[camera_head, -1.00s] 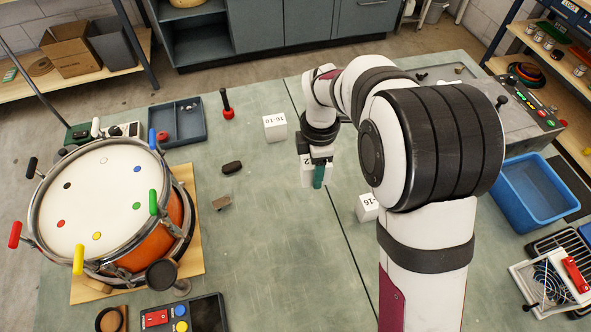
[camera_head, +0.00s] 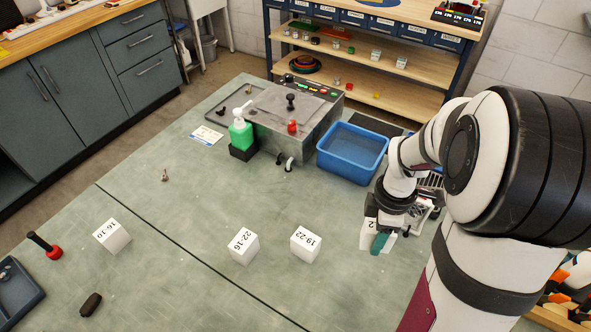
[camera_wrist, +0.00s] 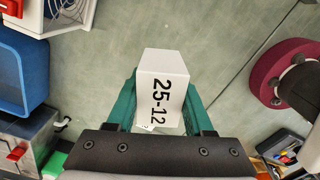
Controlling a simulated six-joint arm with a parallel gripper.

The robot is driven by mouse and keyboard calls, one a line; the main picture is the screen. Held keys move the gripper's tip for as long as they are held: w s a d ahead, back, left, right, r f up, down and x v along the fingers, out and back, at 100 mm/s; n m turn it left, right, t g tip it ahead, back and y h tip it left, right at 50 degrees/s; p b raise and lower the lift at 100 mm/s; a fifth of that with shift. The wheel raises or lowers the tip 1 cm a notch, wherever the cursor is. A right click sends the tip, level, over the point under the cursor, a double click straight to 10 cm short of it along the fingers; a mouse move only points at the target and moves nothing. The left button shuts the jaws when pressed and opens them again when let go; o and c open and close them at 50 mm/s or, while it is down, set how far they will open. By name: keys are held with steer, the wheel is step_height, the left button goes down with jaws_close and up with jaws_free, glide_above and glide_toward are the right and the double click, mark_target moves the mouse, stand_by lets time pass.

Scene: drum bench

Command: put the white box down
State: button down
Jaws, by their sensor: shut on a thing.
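A white box marked 25-12 (camera_wrist: 161,90) is between the green fingers of my gripper (camera_wrist: 165,103) in the wrist view. In the head view my gripper (camera_head: 381,241) points down at the right of the bench, and part of the same white box (camera_head: 368,236) shows behind a green finger. The gripper is shut on this box. I cannot tell whether its underside touches the bench. Three other white boxes stand on the bench to the left: one marked 19-22 (camera_head: 305,245), one marked 22-16 (camera_head: 243,246) and one marked 16-10 (camera_head: 112,237).
A blue bin (camera_head: 352,153) stands just behind my gripper. A green bottle (camera_head: 241,134) and a grey machine (camera_head: 295,115) stand farther back. A red-based black handle (camera_head: 45,246) and a dark block (camera_head: 91,304) are at left. The bench's middle has bare space.

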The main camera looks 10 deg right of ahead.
steer(key=s+d+m, duration=0.4)
steer(key=s+d, duration=0.2)
steer(key=s, duration=0.4)
glide_above(364, 266)
steer(key=f, duration=0.7)
steer(key=shift+s, duration=0.3)
steer(key=shift+w+f, duration=0.15)
steer(key=shift+f, duration=0.95)
steer(key=shift+w+f, duration=0.1)
steer(key=shift+f, duration=0.95)
steer(key=shift+f, duration=0.1)
steer(key=shift+c, duration=1.4)
jaws_free()
